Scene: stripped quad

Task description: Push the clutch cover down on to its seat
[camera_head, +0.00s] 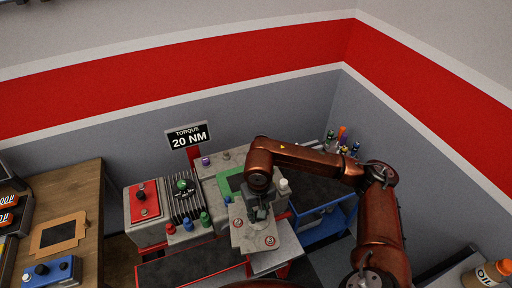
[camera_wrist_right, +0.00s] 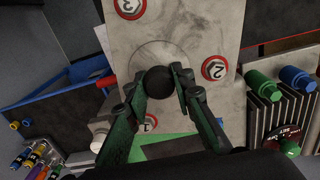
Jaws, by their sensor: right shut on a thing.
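The clutch cover (camera_head: 240,238) is a grey plate with red-ringed number marks and a dark round knob. In the right wrist view the cover (camera_wrist_right: 208,108) shows marks 1, 2 and 3. My right gripper (camera_head: 259,212) is over the cover, its fingers shut on the black knob (camera_wrist_right: 160,80). A green-edged dark opening (camera_head: 225,187) shows beyond the cover in the head view. Green also shows past the cover's edge in the wrist view. The cover hides what is under it, and I cannot tell whether it touches. My left gripper is not in view.
A finned block with a green knob (camera_head: 183,186), several coloured caps (camera_head: 188,223) and a red-topped box (camera_head: 144,203) stand left of the cover. A blue bin (camera_head: 322,222) is at right. A wooden bench (camera_head: 88,190) is at far left. A torque sign (camera_head: 188,136) stands behind.

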